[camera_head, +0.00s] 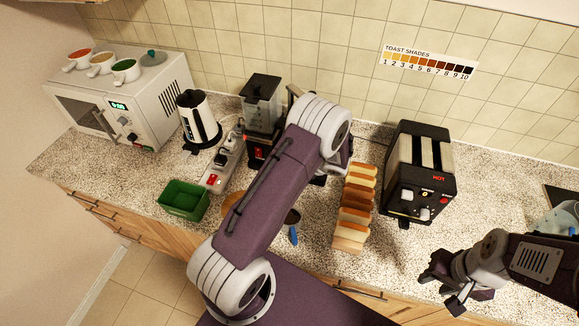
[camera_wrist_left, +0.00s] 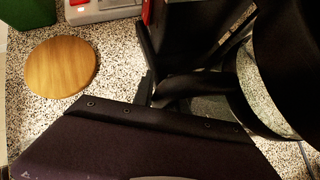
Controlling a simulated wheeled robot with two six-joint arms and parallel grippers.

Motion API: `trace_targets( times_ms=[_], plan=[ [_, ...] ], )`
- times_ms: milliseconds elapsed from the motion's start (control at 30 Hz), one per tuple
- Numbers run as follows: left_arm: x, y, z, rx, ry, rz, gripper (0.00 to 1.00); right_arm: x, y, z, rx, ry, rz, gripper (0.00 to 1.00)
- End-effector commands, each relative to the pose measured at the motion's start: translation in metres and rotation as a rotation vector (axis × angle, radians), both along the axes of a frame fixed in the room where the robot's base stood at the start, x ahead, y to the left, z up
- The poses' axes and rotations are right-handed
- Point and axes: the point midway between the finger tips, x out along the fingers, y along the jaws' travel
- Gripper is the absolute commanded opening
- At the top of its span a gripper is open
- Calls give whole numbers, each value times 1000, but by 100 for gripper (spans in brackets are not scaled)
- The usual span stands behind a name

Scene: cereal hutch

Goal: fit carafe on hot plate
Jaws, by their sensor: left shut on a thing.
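The black coffee maker (camera_head: 262,115) stands against the back wall, left of my left arm. Its dark body (camera_wrist_left: 190,30) also shows in the left wrist view, with a label on one face. The hot plate cannot be made out. The carafe is hidden behind my left arm in the head view. In the left wrist view, the carafe's black handle (camera_wrist_left: 195,85) lies at my left gripper (camera_wrist_left: 155,92), which is shut on it, close beside the coffee maker. Whether the carafe touches the plate cannot be told. My right gripper (camera_head: 446,288) is open and empty over the counter's front right.
A round wooden board (camera_wrist_left: 60,67) and a green bin (camera_head: 183,200) lie left of the arm, near a power strip (camera_head: 222,165). A kettle (camera_head: 198,118) stands left of the coffee maker. Bread slices (camera_head: 355,205) and a toaster (camera_head: 418,170) stand right.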

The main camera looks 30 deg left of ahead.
Motion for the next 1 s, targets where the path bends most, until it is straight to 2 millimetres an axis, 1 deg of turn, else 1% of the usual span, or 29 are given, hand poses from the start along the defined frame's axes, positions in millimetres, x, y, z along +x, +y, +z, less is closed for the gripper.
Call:
trace_targets(
  times_ms=[700,733,800,1000],
  plan=[
    [0,0,-4,-1,0,0,0,0,0,-5,0,0,0,36],
    [0,0,-4,-1,0,0,26,0,0,-5,0,0,0,36],
    [0,0,-4,-1,0,0,43,0,0,-5,0,0,0,36],
    [0,0,-4,0,0,0,43,0,0,-5,0,0,0,36]
  ],
)
